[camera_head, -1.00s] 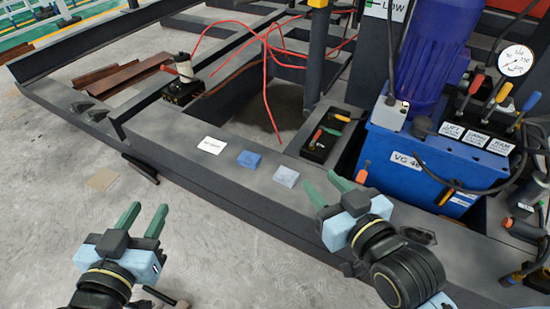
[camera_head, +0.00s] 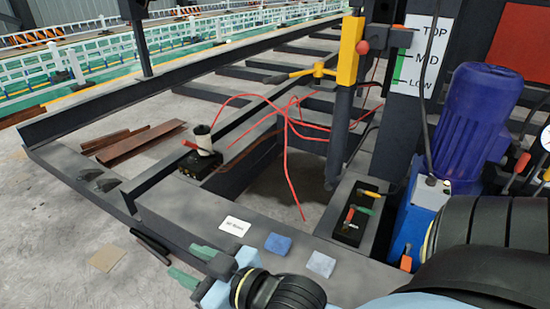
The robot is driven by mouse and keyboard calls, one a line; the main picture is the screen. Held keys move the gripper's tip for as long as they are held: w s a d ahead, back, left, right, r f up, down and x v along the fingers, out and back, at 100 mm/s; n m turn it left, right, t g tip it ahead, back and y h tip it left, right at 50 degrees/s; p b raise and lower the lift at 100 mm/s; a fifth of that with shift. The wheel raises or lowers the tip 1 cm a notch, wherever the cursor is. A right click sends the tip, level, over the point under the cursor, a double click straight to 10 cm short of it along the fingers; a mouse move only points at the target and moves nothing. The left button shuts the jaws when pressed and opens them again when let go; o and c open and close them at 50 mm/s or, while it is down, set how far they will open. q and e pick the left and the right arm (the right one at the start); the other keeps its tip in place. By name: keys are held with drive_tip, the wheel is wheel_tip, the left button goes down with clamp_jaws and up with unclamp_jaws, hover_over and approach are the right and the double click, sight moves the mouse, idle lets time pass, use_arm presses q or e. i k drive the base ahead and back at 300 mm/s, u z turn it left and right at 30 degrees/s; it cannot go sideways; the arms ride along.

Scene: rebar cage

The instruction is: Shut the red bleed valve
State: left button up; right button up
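A red round knob (camera_head: 363,47) sticks out beside an upright yellow block (camera_head: 349,50) on a dark post at upper middle. It is the most valve-like red part in view, but I cannot tell for sure that it is the bleed valve. My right gripper (camera_head: 182,260) is low at centre-left, over the near edge of the dark frame. Its two green fingers are apart, point left and hold nothing. It is far from the red knob. My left gripper is out of view.
A black tray (camera_head: 347,235) holds tools with coloured handles. A blue tank (camera_head: 409,225) with a purple motor (camera_head: 474,125) stands right, partly behind my arm. Red hoses (camera_head: 285,150) cross the frame's opening. A white card (camera_head: 235,226), blue cloth (camera_head: 278,244) and grey cloth (camera_head: 321,263) lie on the beam.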

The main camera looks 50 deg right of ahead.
sight(349, 215)
drive_tip(key=z, duration=0.15)
drive_tip(key=i, duration=1.15)
drive_tip(key=z, duration=1.35)
drive_tip(key=i, duration=0.5)
drive_tip(key=z, duration=0.45)
